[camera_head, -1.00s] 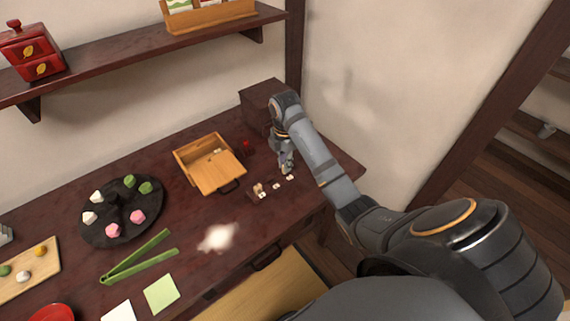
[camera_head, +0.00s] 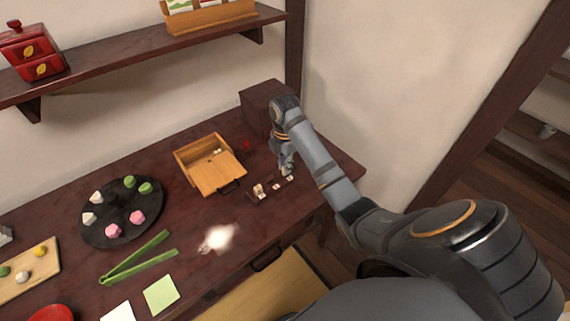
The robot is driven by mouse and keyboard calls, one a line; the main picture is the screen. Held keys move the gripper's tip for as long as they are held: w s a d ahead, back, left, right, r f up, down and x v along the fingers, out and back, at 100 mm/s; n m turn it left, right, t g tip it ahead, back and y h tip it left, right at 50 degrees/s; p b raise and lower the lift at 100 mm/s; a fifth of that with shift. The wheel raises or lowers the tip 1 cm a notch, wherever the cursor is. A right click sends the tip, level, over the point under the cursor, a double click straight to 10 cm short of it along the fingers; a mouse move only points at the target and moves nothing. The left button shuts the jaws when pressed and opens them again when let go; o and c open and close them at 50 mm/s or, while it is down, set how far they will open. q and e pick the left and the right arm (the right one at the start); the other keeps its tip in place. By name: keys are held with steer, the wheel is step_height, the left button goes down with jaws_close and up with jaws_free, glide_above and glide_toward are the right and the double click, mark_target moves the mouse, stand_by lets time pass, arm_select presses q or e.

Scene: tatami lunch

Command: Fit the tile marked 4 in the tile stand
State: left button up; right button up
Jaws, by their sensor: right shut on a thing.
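The dark tile stand (camera_head: 267,190) lies near the front right of the dark table, with small pale tiles on it. One tile (camera_head: 258,191) stands at its left end and another tile (camera_head: 276,186) is near its middle. My right gripper (camera_head: 288,174) points down at the stand's right end. It is shut on a small pale tile (camera_head: 290,178), low at the stand. I cannot tell whether that tile is seated. The marks are too small to read. My left gripper is out of view.
An open wooden box (camera_head: 215,172) stands left of the stand, with small pale pieces inside. A small red object (camera_head: 247,146) and a dark box (camera_head: 262,103) are behind. A black plate of sweets (camera_head: 122,232) and green tongs (camera_head: 138,262) lie left.

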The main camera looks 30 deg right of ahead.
steer(key=shift+f, duration=0.85)
steer(key=o, duration=0.8)
